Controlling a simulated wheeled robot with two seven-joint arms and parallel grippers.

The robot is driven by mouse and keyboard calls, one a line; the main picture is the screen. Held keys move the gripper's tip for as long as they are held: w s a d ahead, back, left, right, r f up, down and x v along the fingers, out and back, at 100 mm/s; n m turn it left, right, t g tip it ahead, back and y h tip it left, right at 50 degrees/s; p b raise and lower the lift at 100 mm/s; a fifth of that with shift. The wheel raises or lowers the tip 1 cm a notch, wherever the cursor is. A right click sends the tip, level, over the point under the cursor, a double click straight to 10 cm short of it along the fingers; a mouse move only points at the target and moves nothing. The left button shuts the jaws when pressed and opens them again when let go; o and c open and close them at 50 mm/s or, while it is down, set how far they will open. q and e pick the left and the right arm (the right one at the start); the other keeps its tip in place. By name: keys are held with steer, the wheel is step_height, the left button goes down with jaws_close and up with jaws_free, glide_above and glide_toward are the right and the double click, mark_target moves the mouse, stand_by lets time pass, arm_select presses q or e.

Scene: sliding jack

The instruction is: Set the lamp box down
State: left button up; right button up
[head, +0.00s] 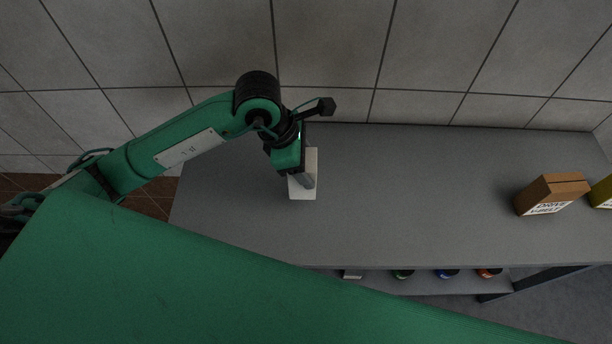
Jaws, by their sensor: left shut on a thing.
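A pale box (311,161), which I take to be the lamp box, is over the left part of the grey bench top (420,185). My left gripper (302,178) comes in from the left and is shut on it. The gripper and wrist hide part of the box, and no label on it can be read. I cannot tell whether its underside touches the bench or is slightly above it. My right gripper is not in view.
A brown drive belt box (549,194) stands at the right of the bench, with a yellow box (602,192) beside it at the picture's edge. A lower shelf (420,284) holds several small items. The bench middle is clear. A tiled wall (430,60) runs behind.

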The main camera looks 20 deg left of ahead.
arm_select(q)
step_height(320, 180, down, 3)
steer(key=shift+r, duration=0.1)
step_height(320, 180, down, 4)
steer(key=shift+r+p, duration=0.2)
steer(key=shift+p, duration=0.4)
steer(key=shift+f, duration=0.1)
steer(key=shift+f, duration=0.15)
steer(key=o, duration=1.1)
steer(key=shift+c, duration=0.2)
